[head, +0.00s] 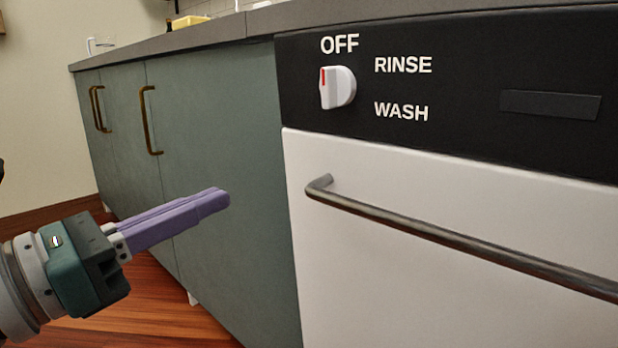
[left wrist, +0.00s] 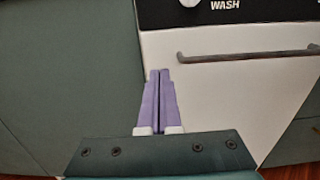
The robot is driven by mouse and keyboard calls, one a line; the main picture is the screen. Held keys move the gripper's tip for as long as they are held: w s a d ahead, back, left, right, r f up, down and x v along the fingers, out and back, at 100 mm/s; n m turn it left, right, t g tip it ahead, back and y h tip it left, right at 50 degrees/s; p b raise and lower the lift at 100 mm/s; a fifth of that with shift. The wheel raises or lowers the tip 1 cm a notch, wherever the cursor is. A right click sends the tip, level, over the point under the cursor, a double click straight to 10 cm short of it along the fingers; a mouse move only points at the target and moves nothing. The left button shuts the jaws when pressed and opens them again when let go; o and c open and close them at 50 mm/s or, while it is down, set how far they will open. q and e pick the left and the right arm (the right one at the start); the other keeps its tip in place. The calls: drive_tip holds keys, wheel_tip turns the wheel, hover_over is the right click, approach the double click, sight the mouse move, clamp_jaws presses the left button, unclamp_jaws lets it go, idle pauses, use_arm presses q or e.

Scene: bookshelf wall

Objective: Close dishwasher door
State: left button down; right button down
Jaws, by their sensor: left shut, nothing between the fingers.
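The dishwasher door (head: 400,270) is white with a grey bar handle (head: 450,236) across its upper part. It stands upright, close under the black control panel (head: 470,90), with no clear gap showing. My left gripper (head: 228,196) has purple fingers that are together and empty. In the head view it is left of the door, in front of the green cabinet. In the left wrist view the fingertips (left wrist: 160,72) overlap the door's left edge, below and left of the handle (left wrist: 245,56). I cannot tell whether they touch. My right gripper is not in view.
Green cabinets (head: 215,130) with brass handles stand left of the dishwasher. A grey countertop (head: 200,40) runs above, with a yellow item (head: 193,21) and a clear cup (head: 101,45) on it. Wooden floor (head: 160,295) shows at the lower left.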

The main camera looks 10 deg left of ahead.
sight(303, 161)
use_arm(q)
drive_tip(key=b+x, duration=0.1)
drive_tip(key=x, duration=1)
drive_tip(key=shift+w+d, duration=0.15)
drive_tip(key=shift+w, duration=0.05)
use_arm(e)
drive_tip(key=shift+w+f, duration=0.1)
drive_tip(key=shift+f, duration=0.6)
